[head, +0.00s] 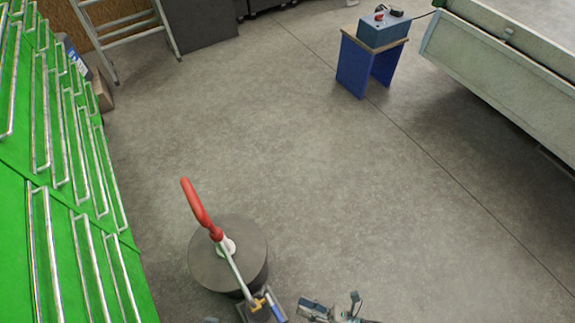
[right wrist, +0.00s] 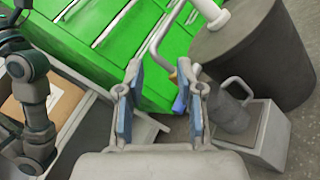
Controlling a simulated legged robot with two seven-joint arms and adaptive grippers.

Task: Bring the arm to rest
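My right gripper (head: 335,305) shows at the bottom edge of the head view, over the floor to the right of a dark round drum. In the right wrist view the right gripper (right wrist: 160,105) has its two blue-padded fingers apart, with nothing held between them. The green cabinet and a pale bent tube show behind the gap.
A dark drum (head: 205,268) stands near a red-handled lever (head: 198,205). Green drawers (head: 15,215) with silver handles line the left. A blue stool (head: 353,67) and pale trailer side (head: 495,65) are at upper right. The middle floor is clear.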

